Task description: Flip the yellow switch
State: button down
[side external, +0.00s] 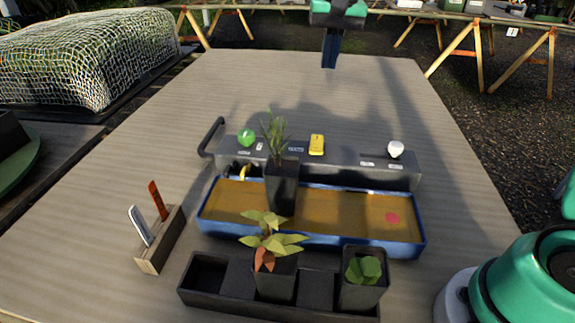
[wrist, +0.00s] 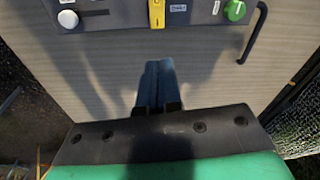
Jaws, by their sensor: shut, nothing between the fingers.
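The yellow switch (side external: 316,145) sits on the top of a grey control panel (side external: 345,170), between a green knob (side external: 246,137) and a white knob (side external: 395,149). In the wrist view the yellow switch (wrist: 157,13) is at the top edge, partly cut off. My gripper (side external: 329,66) hangs above the far end of the table in the side view, well apart from the panel. In the wrist view my gripper (wrist: 158,68) has its dark blue fingers together and empty, pointing toward the switch with bare tabletop between.
A blue tray (side external: 415,245) with brown filling and a tall potted plant (side external: 283,185) stands before the panel. Potted plants stand in a black rack (side external: 215,285) at the front. A wooden holder (side external: 160,240) is at left. The table's far half is clear.

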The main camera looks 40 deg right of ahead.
jog(key=shift+w+d+f+m+g, duration=0.1)
jog(key=shift+w+d+m+g, duration=0.15)
jog(key=shift+w+m+g, duration=0.25)
jog(key=shift+w+d+f+m+g, duration=0.1)
jog(key=shift+w+d+m+g, duration=0.1)
jog(key=shift+w+m+g, duration=0.3)
jog(key=shift+w, duration=0.1)
send_near(317, 145)
jog(key=d+f, duration=0.1)
jog(key=f, duration=0.1)
jog(key=w+f, duration=0.1)
jog(key=f, duration=0.2)
jog(key=w+d+f, duration=0.1)
jog(key=f, duration=0.1)
jog(key=shift+w+d+f, duration=0.2)
jog(key=shift+d, duration=0.2)
jog(key=shift+f, duration=0.3)
jog(key=shift+r, duration=0.15)
jog(key=shift+r, duration=0.75)
